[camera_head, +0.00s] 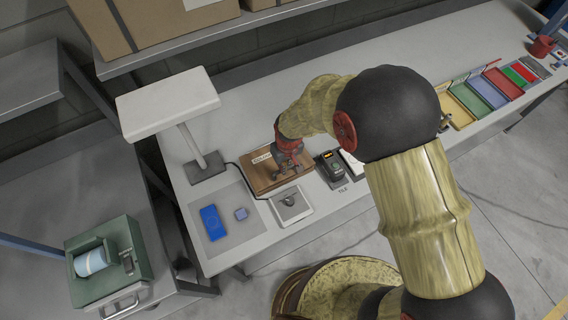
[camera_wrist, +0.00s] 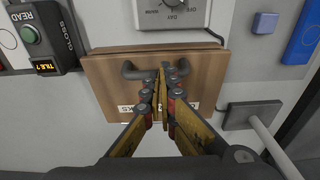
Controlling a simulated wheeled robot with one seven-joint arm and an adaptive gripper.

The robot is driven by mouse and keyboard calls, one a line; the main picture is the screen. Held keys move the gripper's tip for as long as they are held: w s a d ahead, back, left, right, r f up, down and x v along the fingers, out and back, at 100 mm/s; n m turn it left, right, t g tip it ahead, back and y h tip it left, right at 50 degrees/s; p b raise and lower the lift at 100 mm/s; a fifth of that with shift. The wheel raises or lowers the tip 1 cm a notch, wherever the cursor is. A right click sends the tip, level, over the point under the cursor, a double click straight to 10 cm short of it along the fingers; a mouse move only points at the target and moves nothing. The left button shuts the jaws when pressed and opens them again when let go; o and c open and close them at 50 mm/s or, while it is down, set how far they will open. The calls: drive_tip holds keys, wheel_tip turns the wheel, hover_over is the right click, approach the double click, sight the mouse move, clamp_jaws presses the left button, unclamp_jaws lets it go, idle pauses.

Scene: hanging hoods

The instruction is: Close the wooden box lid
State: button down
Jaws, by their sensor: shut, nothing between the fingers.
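The brown wooden box (camera_head: 262,177) stands on the grey bench in the head view, with a pale label on its top. Its wooden lid (camera_wrist: 105,85) fills the middle of the wrist view and carries a dark bar handle (camera_wrist: 133,71). The lid looks flat over the box; I cannot tell whether it sits fully down. My gripper (camera_head: 287,172) is over the box's right part. In the wrist view my gripper (camera_wrist: 164,76) is shut and empty, its fingertips in front of the handle's middle. They hide part of the handle and label; I cannot tell whether they touch.
A dial panel (camera_head: 291,205) lies just in front of the box. A dark gloss reader (camera_head: 332,167) stands close on its right. A white lamp (camera_head: 168,105) rises at left. A blue device (camera_head: 212,222) lies on a grey mat. Coloured trays (camera_head: 485,90) line the far right.

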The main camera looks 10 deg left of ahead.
drive_tip(key=shift+s+d+f+b, duration=0.2)
drive_tip(key=shift+f+b, duration=0.15)
drive_tip(key=shift+f, duration=0.15)
drive_tip(key=shift+s+d+f+b, duration=0.1)
drive_tip(key=shift+s+f+b, duration=0.1)
drive_tip(key=shift+f+b, duration=0.25)
drive_tip(key=shift+r+p, duration=0.5)
drive_tip(key=shift+r, duration=0.05)
wheel_tip(320, 180, up, 13)
drive_tip(key=s+d+p, duration=0.1)
drive_tip(key=s, duration=0.1)
drive_tip(key=shift+d+f, duration=0.2)
drive_tip(key=shift+d, duration=0.2)
